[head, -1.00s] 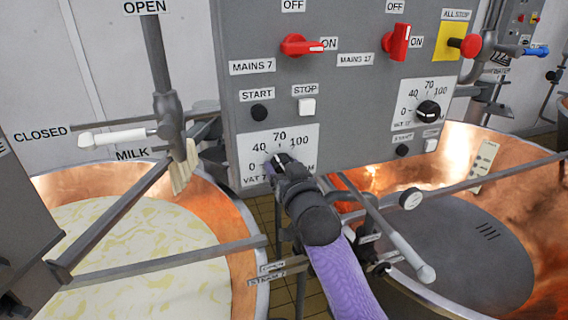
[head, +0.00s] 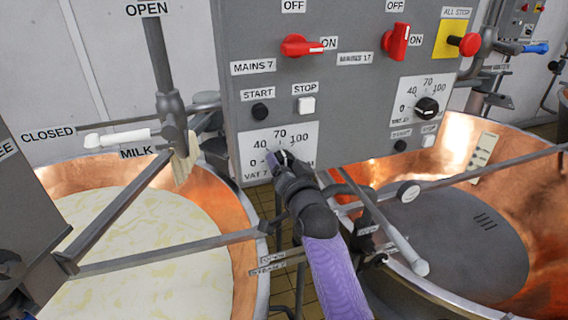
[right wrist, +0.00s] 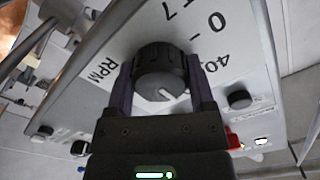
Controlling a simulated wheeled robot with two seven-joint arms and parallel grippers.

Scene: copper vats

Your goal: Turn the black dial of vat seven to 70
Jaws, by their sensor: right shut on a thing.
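The black dial of vat seven is on a white plate (head: 302,137) marked 0, 40, 70 and 100, low on the grey panel. My right gripper (head: 282,160) reaches it from below and hides most of it in the head view. In the right wrist view the round ribbed dial (right wrist: 160,70) sits between the two fingers of my right gripper (right wrist: 160,88), which is shut on its sides. The dial's white pointer line shows and points down and right in that view, past the 40 side. The 70 is hidden there. My left gripper is not in view.
Start (head: 260,111) and stop (head: 306,105) buttons and a red mains switch (head: 301,46) sit above the dial. A second dial (head: 427,108) is to the right. Copper vats stand left (head: 240,215) and right (head: 530,190). Metal bars cross below the panel.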

